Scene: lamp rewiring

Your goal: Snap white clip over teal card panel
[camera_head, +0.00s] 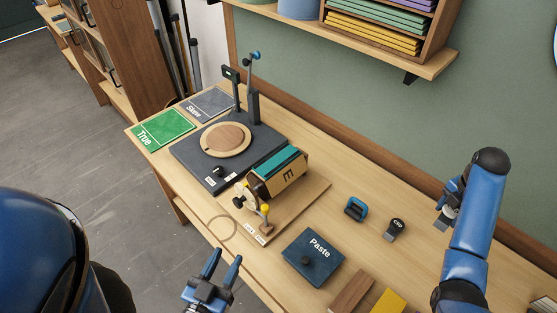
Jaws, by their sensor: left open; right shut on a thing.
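The teal card panel (278,164) lies along the top of a wooden block-shaped holder (289,180) marked E, near the middle of the table. My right gripper (445,214) is above the table's right part, well apart from the panel. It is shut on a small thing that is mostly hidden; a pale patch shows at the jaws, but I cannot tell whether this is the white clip. My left gripper (225,258) is open and empty, in front of the table edge and below the holder. No white clip is clearly visible elsewhere.
A dark turntable base (190,155) stands left of the holder, with green (163,127) and grey (209,104) mats behind. A shelf (400,62) overhangs the back.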

